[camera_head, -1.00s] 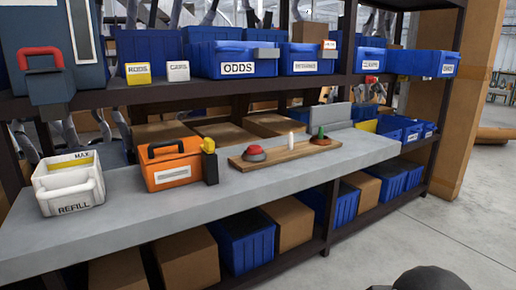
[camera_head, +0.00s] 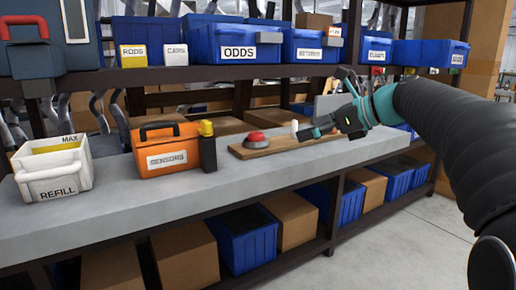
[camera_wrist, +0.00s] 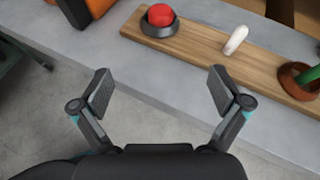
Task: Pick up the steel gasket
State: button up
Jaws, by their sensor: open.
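I cannot make out a steel gasket for certain in either view. A wooden board (camera_head: 270,148) lies on the grey shelf. It bears a red knob in a dark round base (camera_head: 255,138) and an upright white peg (camera_head: 294,126). In the wrist view the board's right end also bears a red-brown dish (camera_wrist: 297,82) with a green part, which my gripper hides in the head view. My gripper (camera_wrist: 160,85) is open and empty, with its fingers apart above the shelf's front edge. It also shows in the head view (camera_head: 326,108) by the board's right part.
An orange SENSORS toolbox (camera_head: 172,160) with a black and yellow item (camera_head: 207,146) stands left of the board. A white REFILL bin (camera_head: 52,180) is further left. Blue bins (camera_head: 235,42) line the upper shelf above. Bare shelf lies in front of the board.

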jog(key=shift+w+a+r+m+y, duration=0.1)
jog(key=shift+w+m+y, duration=0.05)
jog(key=shift+w, duration=0.2)
jog(key=shift+w+a+r+m+y, duration=0.1)
jog(key=shift+w+m+y, duration=0.05)
jog(key=shift+w, duration=0.2)
jog(key=b, duration=0.1)
send_near(263, 139)
jog(key=x, duration=0.4)
jog(key=shift+w+a+f, duration=0.15)
jog(key=shift+w, duration=0.3)
jog(key=shift+s+b+x, duration=0.15)
jog(key=shift+b+x, duration=0.25)
jog(key=shift+x, duration=0.9)
jog(key=shift+s+b+x, duration=0.2)
jog(key=shift+b+x, duration=0.15)
jog(key=shift+x, duration=1)
jog(key=shift+a+f, duration=0.1)
jog(key=shift+a, duration=0.05)
jog(key=shift+c, duration=0.2)
jog(key=c, duration=1.4)
jog(key=shift+o, duration=0.2)
